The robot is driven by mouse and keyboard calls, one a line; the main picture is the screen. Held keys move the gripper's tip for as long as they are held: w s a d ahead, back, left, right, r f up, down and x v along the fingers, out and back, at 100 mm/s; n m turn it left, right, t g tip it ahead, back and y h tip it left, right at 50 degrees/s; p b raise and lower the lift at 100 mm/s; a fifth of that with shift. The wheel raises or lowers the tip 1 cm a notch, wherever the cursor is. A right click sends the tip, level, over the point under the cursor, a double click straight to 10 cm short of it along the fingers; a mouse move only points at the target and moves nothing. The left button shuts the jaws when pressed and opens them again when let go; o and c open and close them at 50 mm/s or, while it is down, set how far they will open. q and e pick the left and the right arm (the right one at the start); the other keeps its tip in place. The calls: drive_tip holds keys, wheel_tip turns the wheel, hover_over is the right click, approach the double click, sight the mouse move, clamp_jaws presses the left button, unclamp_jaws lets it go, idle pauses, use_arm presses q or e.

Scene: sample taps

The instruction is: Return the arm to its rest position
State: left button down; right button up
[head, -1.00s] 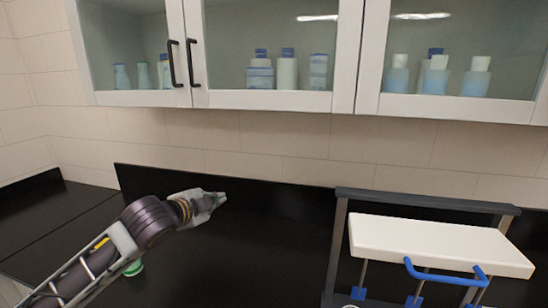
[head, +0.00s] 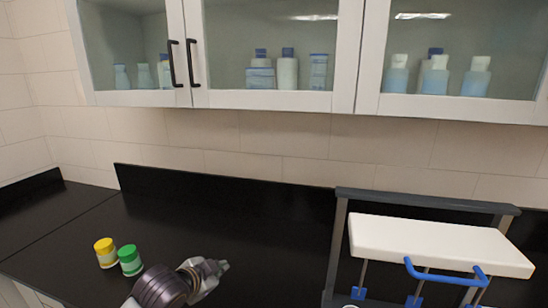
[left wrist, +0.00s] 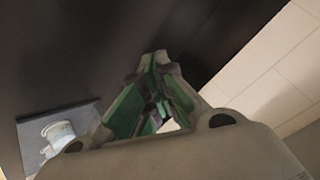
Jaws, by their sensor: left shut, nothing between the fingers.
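My left gripper (head: 221,267) is low over the black counter (head: 240,225) in the head view, its fingers pointing right. In the left wrist view its fingertips (left wrist: 160,58) meet with nothing between them. My left arm comes in from the bottom edge of the head view. My right gripper is not in view.
A yellow-lidded jar (head: 105,252) and a green-lidded jar (head: 130,260) stand left of my gripper. A grey frame with a white block (head: 440,245) and blue handle (head: 445,272) stands at right. Glass cabinets (head: 265,50) hang above. The middle counter is clear.

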use_arm(q)
drive_tip(key=s+a+f+n+g, duration=0.1)
drive_tip(key=s+f, duration=0.2)
drive_tip(key=s+f+n+g+y, duration=0.1)
drive_tip(key=s+f+n, duration=0.1)
drive_tip(key=s+f, duration=0.1)
drive_tip(key=s+a+f+n+g, duration=0.1)
drive_tip(key=s+f, duration=0.2)
drive_tip(key=f, duration=0.1)
drive_tip(key=shift+s+a+f, duration=0.15)
drive_tip(key=shift+s+a, duration=0.1)
drive_tip(key=shift+a, duration=0.05)
drive_tip(key=s+a+f+n+g+y, duration=0.1)
drive_tip(key=s+a+f+n+g, duration=0.1)
drive_tip(key=s+f, duration=0.3)
drive_tip(key=s+a+f+n+g+y, duration=0.1)
drive_tip(key=s+a+f+n+g, duration=0.15)
drive_tip(key=s, duration=0.55)
wheel_tip(320, 180, down, 34)
drive_tip(key=s, duration=0.2)
drive_tip(key=s+a+f+g, duration=0.1)
drive_tip(key=s+a+f, duration=0.1)
drive_tip(key=s+f, duration=0.7)
drive_tip(key=s+a+f, duration=0.1)
drive_tip(key=s+f, duration=0.9)
drive_tip(key=s, duration=0.3)
drive_tip(key=shift+s+a+f+g, duration=0.15)
drive_tip(key=shift+s+a+g, duration=0.05)
drive_tip(key=shift+a+g, duration=0.2)
